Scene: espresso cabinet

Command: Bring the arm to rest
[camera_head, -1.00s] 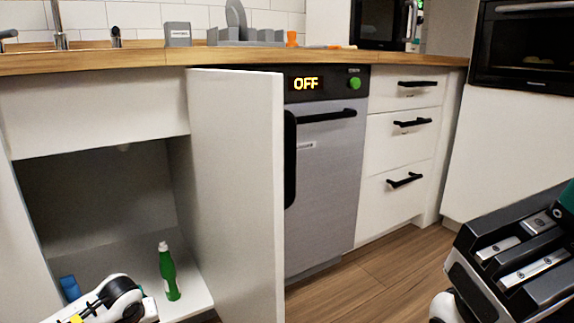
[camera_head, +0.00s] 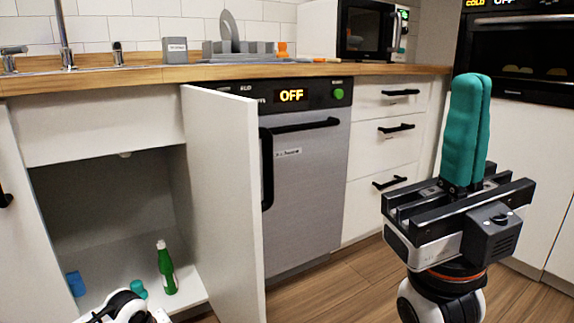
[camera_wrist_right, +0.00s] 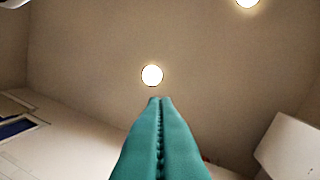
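My right gripper (camera_head: 468,85) stands upright at the right of the head view, its two teal fingers pointing up. The fingers lie side by side against each other with nothing between them. In the right wrist view the fingers (camera_wrist_right: 160,102) also meet, with the ceiling behind them. My left arm shows only as a white and black link at the bottom left of the head view. The left gripper's fingers cannot be made out for certain; a small teal piece shows beside that link.
The sink cabinet is open, its white door (camera_head: 225,190) standing out. Inside are a green bottle (camera_head: 166,268) and a blue item (camera_head: 75,284). A dishwasher (camera_head: 300,180) reading OFF and white drawers (camera_head: 385,140) stand right of it. Wooden floor (camera_head: 345,290) is clear between door and right arm.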

